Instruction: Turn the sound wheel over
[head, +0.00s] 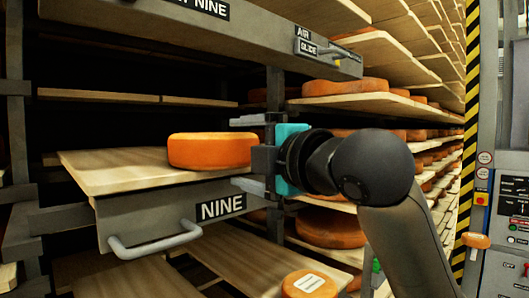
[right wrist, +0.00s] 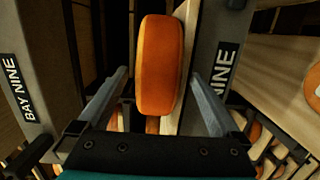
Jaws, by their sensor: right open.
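An orange cheese wheel (head: 213,150) lies flat on a pale wooden board (head: 120,172) above the grey front marked NINE (head: 150,212). My right gripper (head: 240,152) is open just right of the wheel, one finger above its level and one below. In the right wrist view the wheel (right wrist: 160,65) shows edge-on between and beyond the open fingers of my right gripper (right wrist: 158,76), with the board (right wrist: 186,60) beside it. I see no grip on the wheel. My left gripper is not in view.
A labelled wheel (head: 309,283) sits below at the front. A grey beam (head: 160,25) overhangs the board. A handle (head: 155,242) juts out below it. Racks with several wheels (head: 345,87) fill the right; a striped post (head: 468,150) and control panel (head: 512,200) stand beyond.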

